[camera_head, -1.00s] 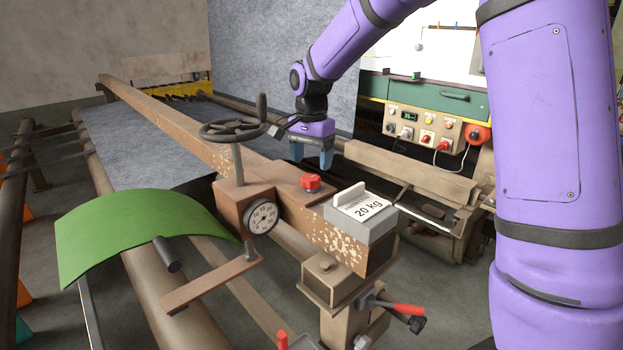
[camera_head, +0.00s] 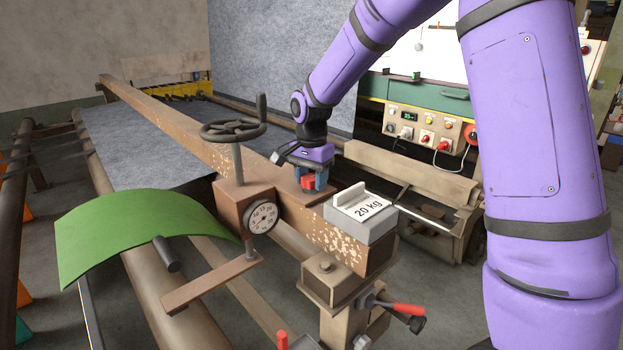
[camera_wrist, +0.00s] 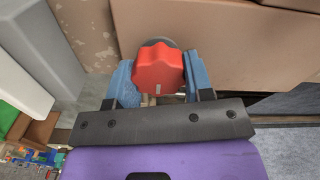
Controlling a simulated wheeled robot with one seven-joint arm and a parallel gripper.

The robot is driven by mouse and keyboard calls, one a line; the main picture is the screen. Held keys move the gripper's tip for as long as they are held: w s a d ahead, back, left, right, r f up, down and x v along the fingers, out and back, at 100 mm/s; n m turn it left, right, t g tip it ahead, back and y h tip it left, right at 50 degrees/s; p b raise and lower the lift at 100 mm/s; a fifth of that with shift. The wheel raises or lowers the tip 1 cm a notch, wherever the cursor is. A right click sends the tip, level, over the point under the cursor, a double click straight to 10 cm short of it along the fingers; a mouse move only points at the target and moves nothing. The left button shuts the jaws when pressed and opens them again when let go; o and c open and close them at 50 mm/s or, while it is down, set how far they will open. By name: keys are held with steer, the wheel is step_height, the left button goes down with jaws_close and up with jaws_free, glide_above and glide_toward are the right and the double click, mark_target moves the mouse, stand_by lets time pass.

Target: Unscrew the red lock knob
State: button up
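The red lock knob (camera_head: 308,182) is a lobed knob on the rusty brown beam, just left of the 20 kg weight. In the wrist view the knob (camera_wrist: 159,68) sits between the two blue fingers of my gripper (camera_wrist: 160,75), with its lobed top facing the camera. In the head view my gripper (camera_head: 309,180) points down over the knob, one finger at each side. The fingers are very close to the knob's sides. I cannot tell whether they press on it. The knob's stem is hidden.
The grey 20 kg weight (camera_head: 361,215) stands close to the right of my gripper. A handwheel (camera_head: 233,130) and a dial gauge (camera_head: 262,217) are to the left on the same carriage. A green curved sheet (camera_head: 140,228) lies farther left. A control panel (camera_head: 425,130) is behind.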

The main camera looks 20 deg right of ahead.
stand_by(0.3)
steer(key=n, duration=0.4)
steer(key=shift+w+a+n, duration=0.1)
steer(key=shift+n, duration=0.3)
steer(key=n, duration=0.4)
steer(key=shift+a+n, duration=0.1)
steer(key=shift+n, duration=0.2)
steer(key=n, duration=0.5)
steer(key=shift+a, duration=0.1)
steer(key=shift+n, duration=2.4)
steer(key=o, duration=0.9)
steer(key=shift+o, duration=0.2)
steer(key=shift+r, duration=0.15)
